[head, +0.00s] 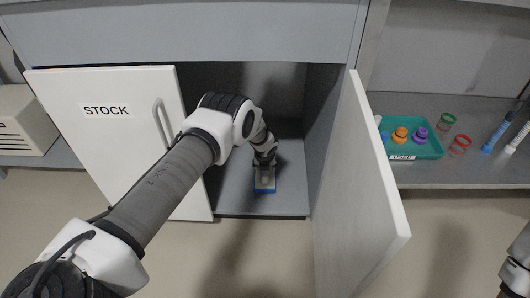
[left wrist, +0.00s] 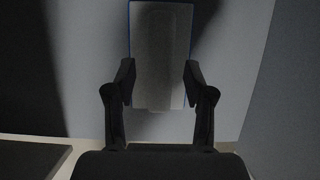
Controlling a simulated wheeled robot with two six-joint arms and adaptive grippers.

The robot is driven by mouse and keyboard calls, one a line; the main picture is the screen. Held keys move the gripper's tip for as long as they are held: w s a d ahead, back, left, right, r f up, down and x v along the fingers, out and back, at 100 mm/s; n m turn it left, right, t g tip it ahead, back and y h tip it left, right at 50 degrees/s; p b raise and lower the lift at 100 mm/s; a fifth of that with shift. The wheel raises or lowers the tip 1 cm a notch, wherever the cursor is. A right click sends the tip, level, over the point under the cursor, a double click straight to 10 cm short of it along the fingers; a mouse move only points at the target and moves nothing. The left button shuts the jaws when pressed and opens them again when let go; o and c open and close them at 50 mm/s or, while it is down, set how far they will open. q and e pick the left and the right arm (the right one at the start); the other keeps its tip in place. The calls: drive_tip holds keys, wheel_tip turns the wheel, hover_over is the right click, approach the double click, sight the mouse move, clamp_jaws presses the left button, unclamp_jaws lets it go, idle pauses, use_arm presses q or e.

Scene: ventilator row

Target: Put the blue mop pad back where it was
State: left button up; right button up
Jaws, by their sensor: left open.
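The blue mop pad (head: 264,189) lies on the floor of the open cabinet, near its front edge. Its blue edge shows below my left gripper (head: 264,163), which reaches down into the cabinet over it. In the left wrist view the pad (left wrist: 161,30) shows a grey upper face with a thin blue rim. My left gripper (left wrist: 160,75) is open there, one finger at each long side of the pad. Whether the fingers touch it I cannot tell. Only a part of my right arm shows at the lower right edge of the head view.
The left door (head: 90,120), labelled STOCK, and the right door (head: 360,190) stand open beside the cabinet floor (head: 290,202).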

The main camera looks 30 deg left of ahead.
use_arm(q)
drive_tip(key=p+v, duration=0.9)
drive_tip(key=p, duration=0.3)
drive_tip(key=s+d+f+n+g+h, duration=0.1)
drive_tip(key=s+d+n, duration=0.3)
drive_tip(key=s+n, duration=0.4)
drive_tip(key=s+d+f+n+g+h, duration=0.1)
drive_tip(key=s+d+n+h, duration=0.3)
drive_tip(key=s, duration=0.6)
drive_tip(key=s+r+n+g+y, duration=0.1)
drive_tip(key=s+r+n, duration=0.4)
drive_tip(key=s+n, duration=0.4)
drive_tip(key=s+r+n+g+y, duration=0.1)
drive_tip(key=s+r+n, duration=0.4)
drive_tip(key=s+n, duration=0.5)
drive_tip(key=s+y, duration=0.1)
drive_tip(key=s, duration=0.3)
drive_tip(key=shift+a+r, duration=0.2)
drive_tip(key=shift+r, duration=0.1)
